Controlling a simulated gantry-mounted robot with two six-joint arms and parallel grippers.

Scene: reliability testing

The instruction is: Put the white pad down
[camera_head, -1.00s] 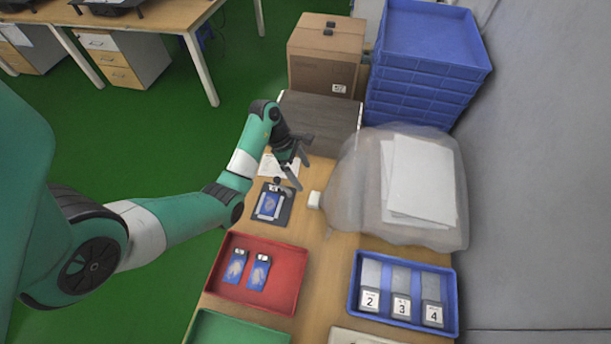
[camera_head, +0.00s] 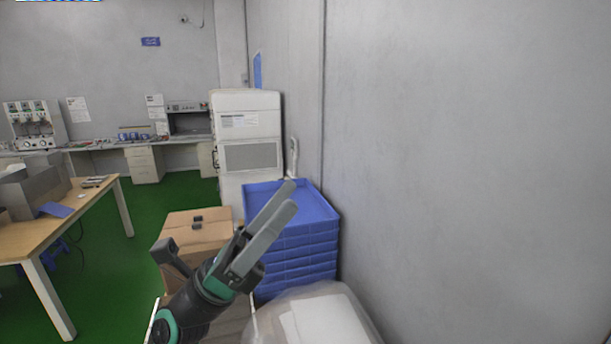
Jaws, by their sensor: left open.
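My left gripper (camera_head: 287,197) is raised in front of the blue trays, its two grey fingers pointing up and to the right. A white flat sheet or pad (camera_head: 325,322) shows at the bottom edge inside or under a cloudy clear bag (camera_head: 362,318); I cannot tell if this is the task's white pad. No other white pad is visible. The near worktable is almost wholly out of view. My right gripper is not in view.
A stack of blue trays (camera_head: 318,235) stands behind the gripper, against the grey wall (camera_head: 470,150). A cardboard box (camera_head: 198,228) is left of it, and a white cabinet (camera_head: 247,110) stands behind. A wooden table (camera_head: 85,218) is at the left, with green floor (camera_head: 115,295) between.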

